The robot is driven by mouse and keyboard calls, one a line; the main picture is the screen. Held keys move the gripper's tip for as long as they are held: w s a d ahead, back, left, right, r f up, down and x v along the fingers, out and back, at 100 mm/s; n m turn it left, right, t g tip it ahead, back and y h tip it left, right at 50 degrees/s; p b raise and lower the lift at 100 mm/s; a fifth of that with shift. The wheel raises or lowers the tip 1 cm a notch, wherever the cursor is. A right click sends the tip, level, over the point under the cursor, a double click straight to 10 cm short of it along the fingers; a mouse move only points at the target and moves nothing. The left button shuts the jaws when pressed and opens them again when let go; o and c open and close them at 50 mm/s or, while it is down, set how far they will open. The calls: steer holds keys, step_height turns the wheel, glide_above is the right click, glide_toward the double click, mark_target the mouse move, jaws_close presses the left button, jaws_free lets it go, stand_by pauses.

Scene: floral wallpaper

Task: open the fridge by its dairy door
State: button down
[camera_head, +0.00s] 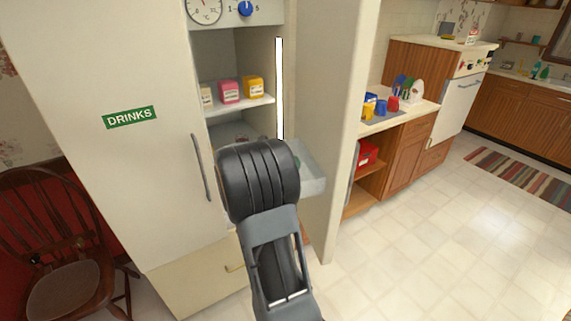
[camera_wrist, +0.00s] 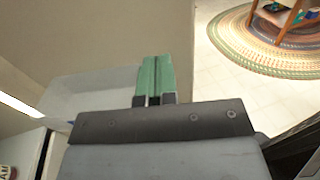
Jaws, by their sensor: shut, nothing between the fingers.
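The fridge's right-hand door (camera_head: 338,140) stands open, swung out to the right. Its inner side and a pale door bin (camera_head: 312,180) face the compartment. No dairy label shows on it from here. The left door (camera_head: 150,170), labelled DRINKS, is closed, with a grey vertical handle (camera_head: 201,168). My gripper's green fingers (camera_wrist: 154,75) are together and empty in the wrist view, in front of the open door's inner panel (camera_wrist: 110,35) and beside the translucent bin (camera_wrist: 85,92). I cannot tell whether they touch the door. In the head view my arm mostly hides the gripper.
Several cartons (camera_head: 229,91) stand on the fridge's inner shelf. A wooden chair (camera_head: 60,245) is at the lower left. A counter (camera_head: 405,118) with small items lies beyond the open door. The tiled floor at the right is clear up to a striped rug (camera_head: 520,178).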

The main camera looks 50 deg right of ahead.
mark_target(329, 157)
steer(key=p+x, duration=0.2)
steer(key=x, duration=0.7)
steer(key=shift+s+d, duration=0.1)
steer(key=shift+d, duration=0.05)
steer(key=shift+d, duration=0.1)
